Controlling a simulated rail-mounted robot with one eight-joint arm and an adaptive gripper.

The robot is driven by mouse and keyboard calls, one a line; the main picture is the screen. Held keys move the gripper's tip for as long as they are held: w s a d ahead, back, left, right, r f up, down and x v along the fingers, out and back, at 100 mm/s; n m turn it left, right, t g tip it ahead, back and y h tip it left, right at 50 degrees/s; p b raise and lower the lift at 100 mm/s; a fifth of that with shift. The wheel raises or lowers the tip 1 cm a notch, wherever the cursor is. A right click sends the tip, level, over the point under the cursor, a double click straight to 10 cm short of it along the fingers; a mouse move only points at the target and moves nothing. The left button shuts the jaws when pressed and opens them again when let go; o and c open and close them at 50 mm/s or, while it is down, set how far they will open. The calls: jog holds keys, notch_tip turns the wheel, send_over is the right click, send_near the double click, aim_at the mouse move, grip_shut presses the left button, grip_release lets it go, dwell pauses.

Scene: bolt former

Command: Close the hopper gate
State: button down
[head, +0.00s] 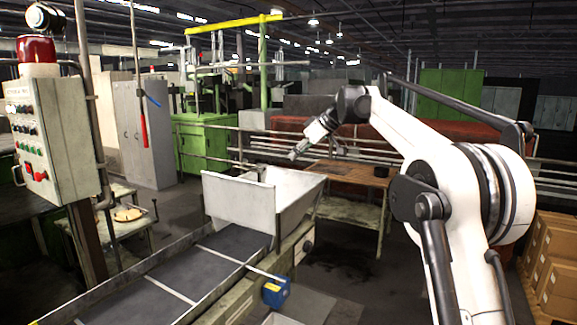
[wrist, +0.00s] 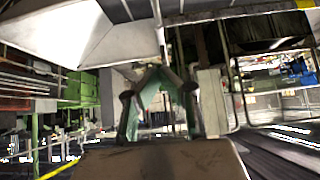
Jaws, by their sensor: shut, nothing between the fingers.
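The hopper (head: 299,190) is a pale grey, open-topped bin at the upper end of a dark conveyor, right of centre in the head view. A flat grey panel (head: 238,211) stands upright on its conveyor side; I cannot tell for sure whether this is the gate. My gripper (head: 294,155) is above and behind the hopper's far rim, apart from it in the picture. In the wrist view my gripper (wrist: 156,70) shows its dark fingers drawn together, with nothing held. The pale hopper wall (wrist: 80,30) fills the upper left there, and the picture is tilted.
The dark conveyor belt (head: 195,281) slopes down to the lower left, with a blue box (head: 276,292) on its side. A wooden-topped table (head: 352,174) stands behind the hopper. A control panel (head: 45,140) is at the left and cardboard boxes (head: 553,255) at the right.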

jog(key=p, duration=0.2)
send_over(279, 213)
notch_tip(279, 213, down, 6)
jog(key=shift+s+f, duration=0.15)
jog(key=shift+f, duration=2)
jog(key=shift+f, duration=0.1)
notch_tip(279, 213, down, 9)
jog(key=b, duration=0.4)
jog(key=shift+f+b, duration=0.15)
jog(key=shift+b, duration=0.25)
